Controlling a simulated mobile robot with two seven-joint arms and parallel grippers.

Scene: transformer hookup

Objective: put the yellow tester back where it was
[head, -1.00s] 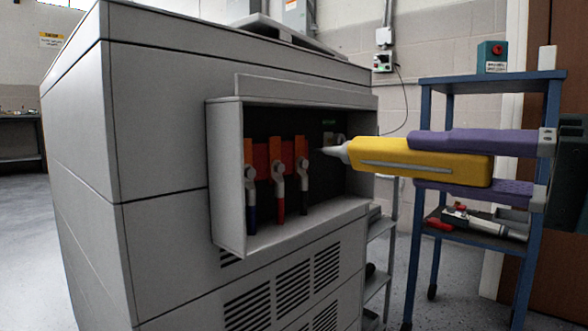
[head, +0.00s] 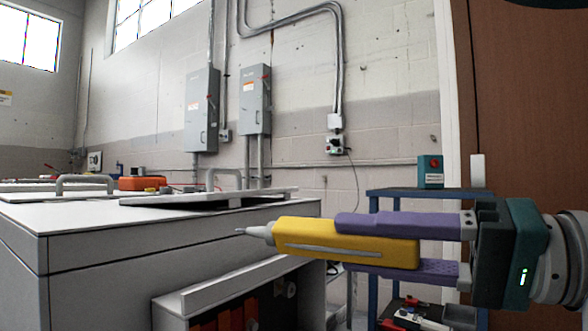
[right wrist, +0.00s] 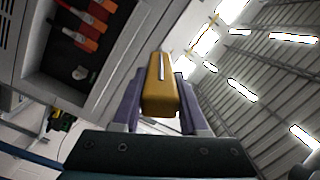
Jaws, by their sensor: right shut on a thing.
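The yellow tester (head: 300,241) has a grey pointed tip that points left in the head view. My right gripper (head: 385,241) is shut on it, with one purple finger above and one below. The tester is held level in the air, in front of the grey transformer cabinet (head: 110,262). In the right wrist view the tester (right wrist: 158,88) sits between the two purple fingers (right wrist: 158,100). My left gripper is not in view.
The cabinet's open terminal box (head: 205,298) has orange-red terminals (head: 232,320), lower left of the tester. A blue cart (head: 400,192) stands behind my right gripper, with a teal red-button box (head: 430,172) on top. Tools lie on its lower shelf. An orange case (head: 142,183) is on the cabinet top.

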